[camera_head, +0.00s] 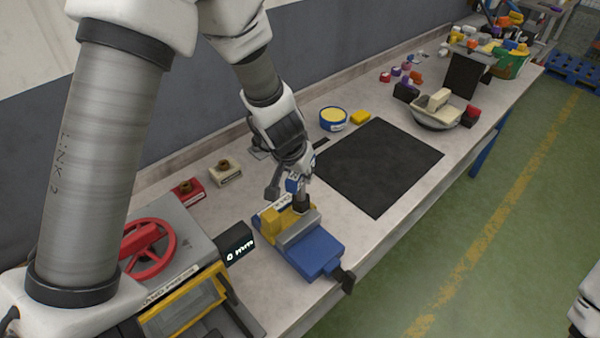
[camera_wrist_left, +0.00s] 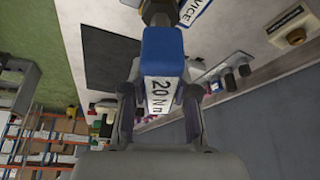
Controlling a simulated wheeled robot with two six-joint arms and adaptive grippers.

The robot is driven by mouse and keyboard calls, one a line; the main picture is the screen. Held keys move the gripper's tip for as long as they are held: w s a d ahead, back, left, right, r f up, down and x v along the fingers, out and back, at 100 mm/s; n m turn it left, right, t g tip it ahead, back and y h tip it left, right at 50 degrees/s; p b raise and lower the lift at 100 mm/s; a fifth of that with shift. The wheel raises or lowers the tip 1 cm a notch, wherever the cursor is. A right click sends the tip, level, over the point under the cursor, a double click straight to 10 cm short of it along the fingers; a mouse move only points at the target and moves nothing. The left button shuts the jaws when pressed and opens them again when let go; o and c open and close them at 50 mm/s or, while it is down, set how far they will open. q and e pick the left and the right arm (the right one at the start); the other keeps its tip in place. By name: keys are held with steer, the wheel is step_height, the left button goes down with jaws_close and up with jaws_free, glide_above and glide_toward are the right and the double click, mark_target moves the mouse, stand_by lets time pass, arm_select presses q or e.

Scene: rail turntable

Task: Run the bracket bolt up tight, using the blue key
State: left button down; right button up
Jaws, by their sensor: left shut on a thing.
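My left gripper (camera_head: 290,182) is shut on the blue key (camera_head: 294,185) above the vice. In the left wrist view the blue key (camera_wrist_left: 162,55) sits between the fingers (camera_wrist_left: 158,105), with a white label reading 20 Nm. The blue and grey vice (camera_head: 318,252) stands at the table's front edge with the yellow bracket (camera_head: 272,217) at its jaws. The key's lower end meets a dark part at the bracket. The bolt itself is hidden or too small to make out, so I cannot tell whether the key is seated on it. My right gripper is not in view.
A red handwheel (camera_head: 148,250) machine and a small dark display (camera_head: 236,243) stand left of the vice. A black mat (camera_head: 378,165) lies clear to the right. A bowl (camera_head: 437,113) is farther along.

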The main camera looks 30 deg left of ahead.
arm_select(q)
steer(key=shift+a+m+h, duration=0.1)
steer(key=shift+m+h, duration=0.4)
steer(key=shift+m, duration=0.9)
steer(key=shift+m+h, duration=0.3)
steer(key=shift+m, duration=0.4)
steer(key=shift+b, duration=0.3)
steer(key=shift+m, duration=0.7)
steer(key=shift+h, duration=0.3)
